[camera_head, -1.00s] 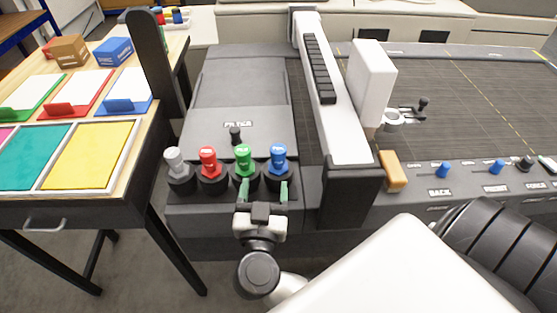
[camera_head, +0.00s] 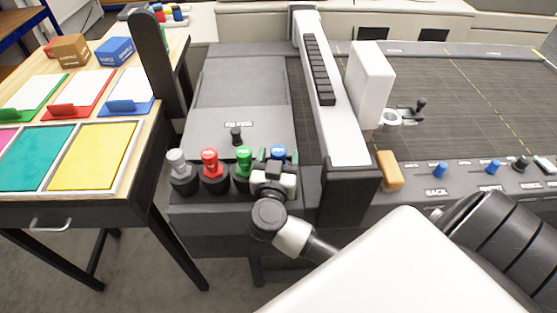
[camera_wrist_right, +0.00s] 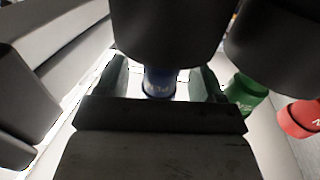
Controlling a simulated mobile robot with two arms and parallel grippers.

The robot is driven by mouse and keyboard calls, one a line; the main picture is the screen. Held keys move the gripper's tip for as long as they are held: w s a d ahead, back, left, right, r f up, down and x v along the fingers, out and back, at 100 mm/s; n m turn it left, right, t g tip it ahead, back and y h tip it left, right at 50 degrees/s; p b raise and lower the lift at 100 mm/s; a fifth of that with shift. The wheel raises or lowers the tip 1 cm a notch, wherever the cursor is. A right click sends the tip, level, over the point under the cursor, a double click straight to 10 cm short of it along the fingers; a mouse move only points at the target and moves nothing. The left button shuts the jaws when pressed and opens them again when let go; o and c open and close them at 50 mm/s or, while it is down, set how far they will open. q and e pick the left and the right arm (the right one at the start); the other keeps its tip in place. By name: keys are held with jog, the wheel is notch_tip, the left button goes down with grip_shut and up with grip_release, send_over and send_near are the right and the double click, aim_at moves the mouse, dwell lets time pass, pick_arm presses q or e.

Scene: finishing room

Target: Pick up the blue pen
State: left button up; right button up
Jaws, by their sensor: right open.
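The blue pen (camera_head: 279,152) stands upright in the rightmost black cup of the pen row in the head view, partly hidden behind my right gripper (camera_head: 278,160). In the right wrist view the blue pen (camera_wrist_right: 160,83) shows between the two fingers of my right gripper (camera_wrist_right: 160,80). Pale gaps show on both sides of it, so the fingers are open around it and not closed on it. Its black cup (camera_wrist_right: 168,35) fills the top of that view. My left gripper is not in view.
The green pen (camera_head: 243,155), red pen (camera_head: 210,162) and grey pen (camera_head: 177,161) stand in cups to the left; the green one is close to my right gripper. A plotter gantry (camera_head: 335,110) rises on the right. A table with coloured trays (camera_head: 142,135) is at the left.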

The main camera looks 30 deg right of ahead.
jog(key=shift+w+d, duration=0.1)
jog(key=shift+d, duration=0.05)
jog(key=shift+c, duration=1.1)
jog(key=c, duration=0.8)
